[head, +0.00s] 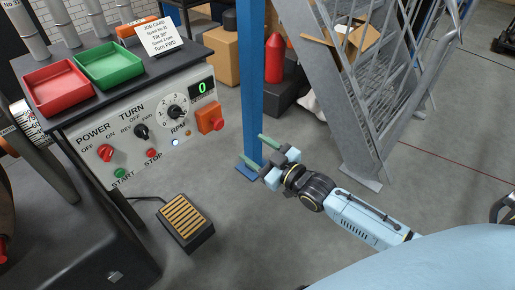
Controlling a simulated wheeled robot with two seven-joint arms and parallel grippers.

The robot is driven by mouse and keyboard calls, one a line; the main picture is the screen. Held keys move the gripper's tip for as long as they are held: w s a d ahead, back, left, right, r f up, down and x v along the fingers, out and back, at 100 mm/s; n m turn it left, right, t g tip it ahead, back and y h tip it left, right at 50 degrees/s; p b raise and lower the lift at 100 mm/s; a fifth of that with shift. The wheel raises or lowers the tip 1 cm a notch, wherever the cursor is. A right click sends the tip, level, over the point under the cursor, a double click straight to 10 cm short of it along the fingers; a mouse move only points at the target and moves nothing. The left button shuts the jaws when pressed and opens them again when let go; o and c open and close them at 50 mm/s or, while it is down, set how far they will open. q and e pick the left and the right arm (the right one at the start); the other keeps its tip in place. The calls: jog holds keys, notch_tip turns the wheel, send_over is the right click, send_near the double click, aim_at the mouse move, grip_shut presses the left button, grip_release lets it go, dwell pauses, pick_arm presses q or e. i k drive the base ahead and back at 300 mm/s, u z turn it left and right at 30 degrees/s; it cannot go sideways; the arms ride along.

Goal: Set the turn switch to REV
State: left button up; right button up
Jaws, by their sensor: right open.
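The turn switch (142,132) is a black knob on the white control panel (92,142), under the word TURN. REV is printed to its left, OFF above it and FWD to its right. The knob is too small to tell for sure which label it points at. My right gripper (260,152) is open and empty, out over the floor to the right of the panel and well apart from the switch. My left gripper is not in view.
Beside the switch are a red power knob (105,152), a green START button (120,173), a red STOP button (152,154) and an RPM dial (175,112). A job card (158,37) reads Turn FWD. A blue post (251,80) stands near my right gripper; a foot pedal (185,220) lies below.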

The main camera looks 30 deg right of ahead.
aim_at(141, 130)
jog(key=k, duration=1)
